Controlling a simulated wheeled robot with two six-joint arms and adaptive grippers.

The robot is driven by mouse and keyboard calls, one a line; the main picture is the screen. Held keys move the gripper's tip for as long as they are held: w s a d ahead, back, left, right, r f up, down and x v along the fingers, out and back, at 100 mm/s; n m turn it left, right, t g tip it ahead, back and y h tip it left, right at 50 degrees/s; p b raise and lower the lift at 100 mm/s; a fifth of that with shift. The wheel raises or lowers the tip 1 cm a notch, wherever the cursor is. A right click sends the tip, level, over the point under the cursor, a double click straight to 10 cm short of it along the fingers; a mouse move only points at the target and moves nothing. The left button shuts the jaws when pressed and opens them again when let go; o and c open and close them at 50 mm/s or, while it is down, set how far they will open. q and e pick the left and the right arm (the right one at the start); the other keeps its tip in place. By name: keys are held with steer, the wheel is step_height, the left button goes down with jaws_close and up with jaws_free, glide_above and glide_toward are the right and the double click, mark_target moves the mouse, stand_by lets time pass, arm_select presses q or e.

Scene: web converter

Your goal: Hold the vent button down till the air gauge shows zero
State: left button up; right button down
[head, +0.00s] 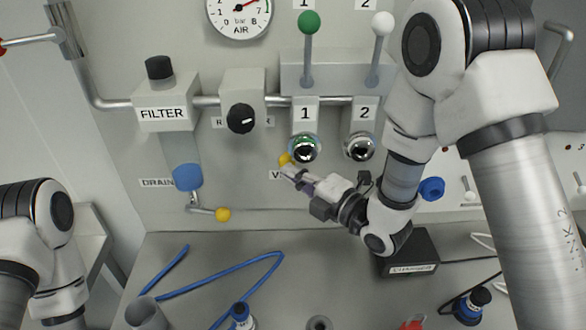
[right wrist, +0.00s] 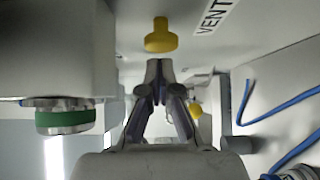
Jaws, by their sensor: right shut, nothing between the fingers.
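The yellow vent button (head: 285,159) sticks out of the grey panel, partly hidden behind my right gripper (head: 292,174) in the head view. In the right wrist view the button (right wrist: 161,38) is just beyond the shut, empty fingertips (right wrist: 159,66). A small gap seems to show between them; contact is not clear. The VENT label (right wrist: 214,14) is beside the button. The round air gauge (head: 240,14) is at the top edge, partly cut off; its needle points to the upper right, towards the 7, well off zero. My left gripper is out of view.
Chrome fitting 1 (head: 305,149) and fitting 2 (head: 359,147) are close above my right gripper. Green (head: 309,22) and white (head: 383,23) levers stand higher. The filter (head: 165,112) and yellow-tipped drain valve (head: 222,214) are left. A blue hose (head: 220,277) lies on the bench.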

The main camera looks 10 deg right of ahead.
steer(key=shift+w+d, duration=0.3)
steer(key=shift+d, duration=0.1)
steer(key=shift+w+a+f, duration=0.1)
steer(key=shift+a, duration=0.15)
steer(key=shift+w+d+b, duration=0.25)
steer(key=shift+w+b, duration=0.4)
steer(key=shift+b, duration=0.2)
steer(key=shift+r, duration=0.25)
stand_by(0.6)
steer(key=shift+f, duration=0.1)
stand_by(2.7)
